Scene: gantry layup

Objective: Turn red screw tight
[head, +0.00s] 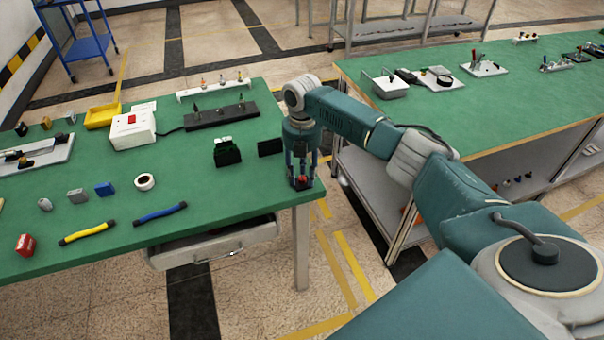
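A small red piece, which looks like the red screw (302,181), is at the right front corner of the green table. My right gripper (302,184) points straight down over it, with its dark fingers on either side of the red piece. The fingers hide most of the screw and whatever holds it. Whether the fingers touch it or stand slightly apart is too small to tell. My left gripper is not in view.
The green table (215,195) carries a black block (227,152), a white box with a red button (132,130), a white tape roll (145,182) and yellow (87,233) and blue (160,213) handled tools. A drawer (212,246) hangs below. A second green bench (455,120) stands right, across a gap.

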